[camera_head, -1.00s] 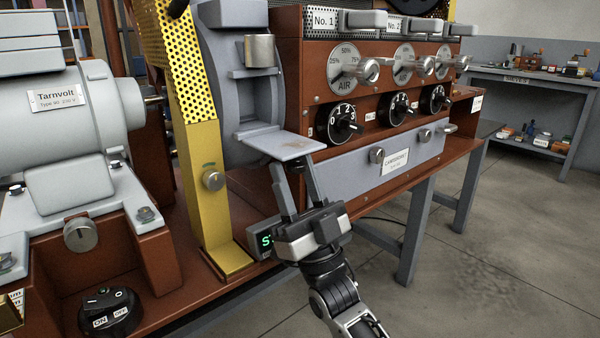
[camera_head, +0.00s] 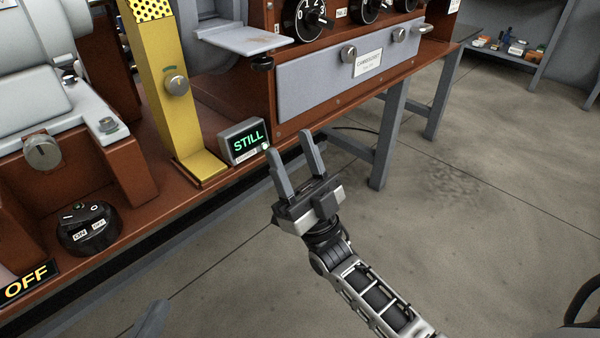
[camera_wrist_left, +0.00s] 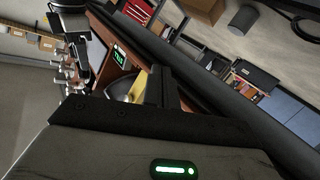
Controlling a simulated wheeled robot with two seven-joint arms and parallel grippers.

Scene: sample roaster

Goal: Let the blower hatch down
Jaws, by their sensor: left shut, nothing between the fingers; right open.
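My right gripper (camera_head: 292,150) is open and empty, below the panel and in front of the small display (camera_head: 243,141) reading STILL. My left gripper (camera_head: 150,320) only just shows at the bottom left edge of the head view. In the left wrist view its closed fingers (camera_wrist_left: 161,85) hold nothing.
A grey tray (camera_head: 238,38) juts out above the panel's left end. A yellow post (camera_head: 160,90) stands left of it. A black ON/OFF switch (camera_head: 88,228) and an OFF sign (camera_head: 27,283) are at the left. Open floor (camera_head: 430,240) lies to the right.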

